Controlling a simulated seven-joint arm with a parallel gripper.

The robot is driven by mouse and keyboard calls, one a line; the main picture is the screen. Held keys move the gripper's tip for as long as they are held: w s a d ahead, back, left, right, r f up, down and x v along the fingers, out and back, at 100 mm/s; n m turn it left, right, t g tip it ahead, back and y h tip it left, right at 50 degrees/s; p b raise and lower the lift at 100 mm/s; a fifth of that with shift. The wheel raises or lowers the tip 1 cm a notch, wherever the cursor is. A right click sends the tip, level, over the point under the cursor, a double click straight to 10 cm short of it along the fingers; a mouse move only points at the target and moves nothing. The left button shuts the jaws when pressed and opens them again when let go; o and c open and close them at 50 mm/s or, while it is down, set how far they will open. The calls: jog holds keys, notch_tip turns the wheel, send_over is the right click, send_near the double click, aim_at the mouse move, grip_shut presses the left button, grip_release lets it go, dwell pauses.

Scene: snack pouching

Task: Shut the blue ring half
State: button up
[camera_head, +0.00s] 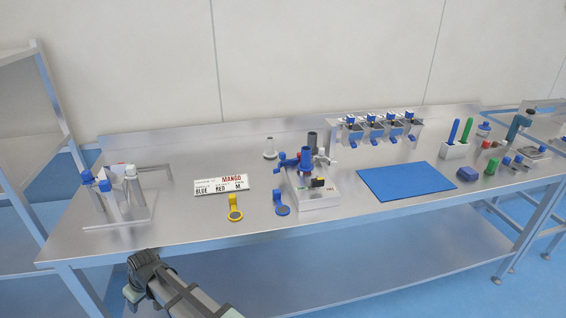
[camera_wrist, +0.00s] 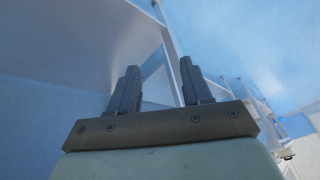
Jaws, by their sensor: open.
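A small machine with a white base (camera_head: 318,199) stands mid-table in the head view. Blue parts (camera_head: 291,161) stick out to the left of its upper end, beside a blue upright cylinder (camera_head: 305,158). These may include the blue ring half, but they are too small to tell which part it is or how far it stands open. My gripper (camera_wrist: 160,82) is open and empty in the wrist view, with its two dark fingers apart. In the head view my arm's dark end is at the bottom left, in front of the table edge and well away from the machine.
A bottle rack (camera_head: 120,216) stands at left, dispensers (camera_head: 379,132) behind.

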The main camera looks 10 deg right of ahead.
jog(key=s+a+r+n+y, duration=0.2)
jog(key=s+a+r, duration=0.1)
jog(key=a+r, duration=1.2)
jog(key=w+d+r, duration=0.3)
jog(key=w+d, duration=0.1)
jog(key=w, duration=0.1)
jog(key=w+d+r+t, duration=0.1)
jog(key=w+d+r, duration=0.2)
jog(key=w+d, duration=0.1)
jog(key=w+d+r+m+t, duration=0.1)
jog(key=w+d+r, duration=0.1)
jog(key=w+d, duration=0.2)
jog(key=shift+w+r, duration=0.2)
jog(key=shift+w, duration=0.3)
jog(key=shift+w+r, duration=0.2)
jog(key=shift+w, duration=0.25)
jog(key=w+d+r+m+h, duration=0.1)
jog(key=w+d+r, duration=0.2)
jog(key=w+d, duration=0.45)
jog(key=w+d+r+m+h, duration=0.15)
jog(key=w+d, duration=0.25)
jog(key=d, duration=0.7)
jog(key=m+t+h, duration=0.1)
jog(key=m+h, duration=0.1)
jog(key=m, duration=0.2)
send_near(283, 153)
jog(key=x, duration=0.9)
jog(key=shift+a, duration=0.1)
jog(key=shift+c, duration=0.2)
